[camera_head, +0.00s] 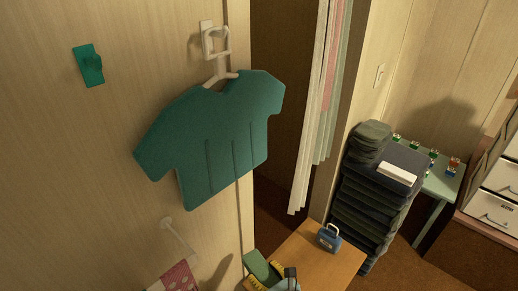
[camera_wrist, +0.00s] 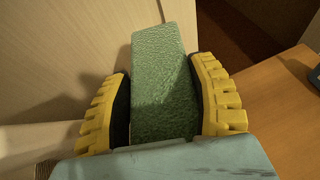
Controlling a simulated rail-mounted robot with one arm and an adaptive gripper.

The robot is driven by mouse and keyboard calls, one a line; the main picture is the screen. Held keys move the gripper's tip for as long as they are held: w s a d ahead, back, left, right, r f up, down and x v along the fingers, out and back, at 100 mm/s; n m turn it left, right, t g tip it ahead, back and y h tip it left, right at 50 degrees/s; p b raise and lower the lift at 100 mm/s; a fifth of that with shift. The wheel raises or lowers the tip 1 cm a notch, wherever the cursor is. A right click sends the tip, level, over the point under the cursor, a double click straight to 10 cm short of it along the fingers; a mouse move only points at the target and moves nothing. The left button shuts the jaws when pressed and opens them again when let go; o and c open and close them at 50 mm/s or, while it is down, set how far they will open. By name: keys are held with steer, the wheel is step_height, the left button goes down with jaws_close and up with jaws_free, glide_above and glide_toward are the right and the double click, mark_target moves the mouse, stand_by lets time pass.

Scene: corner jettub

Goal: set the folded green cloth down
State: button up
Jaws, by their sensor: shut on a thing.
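The folded green cloth (camera_wrist: 165,85) is a thick, textured green slab. It stands up between the two yellow ridged fingers of my gripper (camera_wrist: 162,72), with dark pads against its sides. In the head view the cloth (camera_head: 257,265) shows at the bottom, beside the left edge of the wooden table (camera_head: 315,258). My gripper (camera_head: 268,279) is shut on it there, partly cut off by the frame. The cloth's lower end is hidden by the gripper, and I cannot tell if it touches the table.
A blue padlock-shaped object (camera_head: 327,239) stands on the table. A tall dark stack of folded cloths (camera_head: 372,215) stands behind it. A green shirt (camera_head: 220,135) hangs on the wall at left. The table's middle is clear.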

steer(key=shift+w+d+f+n+g+y, duration=0.1)
steer(key=shift+d+f+n+g+y, duration=0.05)
steer(key=shift+n+g+y, duration=0.2)
steer(key=shift+a+r+n+g+y, duration=0.25)
steer(key=shift+n+g+y, duration=0.3)
steer(key=shift+n+y, duration=0.25)
steer(key=shift+a+r+n+g+y, duration=0.35)
steer(key=shift+r+n+g+y, duration=0.1)
steer(key=shift+r+n+g, duration=0.15)
steer(key=shift+s+a+r+n+g, duration=0.15)
steer(key=shift+s+a+n+g, duration=0.2)
steer(key=shift+s+n+g, duration=0.1)
steer(key=shift+w+r+y, duration=0.1)
steer(key=shift+r+y, duration=0.05)
steer(key=shift+y, duration=0.15)
